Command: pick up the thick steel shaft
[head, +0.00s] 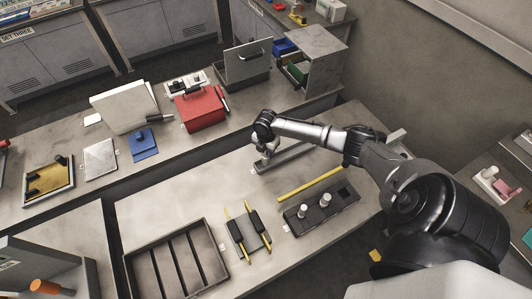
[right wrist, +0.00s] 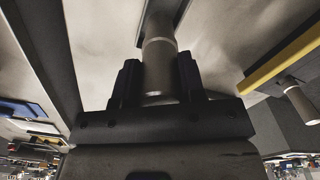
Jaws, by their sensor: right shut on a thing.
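My right gripper (head: 266,152) is over the near-left end of a long dark grey rail (head: 290,156) on the table. In the right wrist view, its two dark fingers (right wrist: 158,85) are shut on a steel shaft (right wrist: 160,62), one finger on each side. The shaft is a plain grey cylinder, and its far end lies against the dark rail in that view. I cannot tell whether it touches the rail. In the head view the hand mostly hides the shaft. My left gripper is not in view.
A dark block (head: 345,203) holds two upright pale pins (head: 325,199). A yellow bar (head: 310,184) lies between it and the rail. A red box (head: 201,108) stands behind. The table's middle left is clear.

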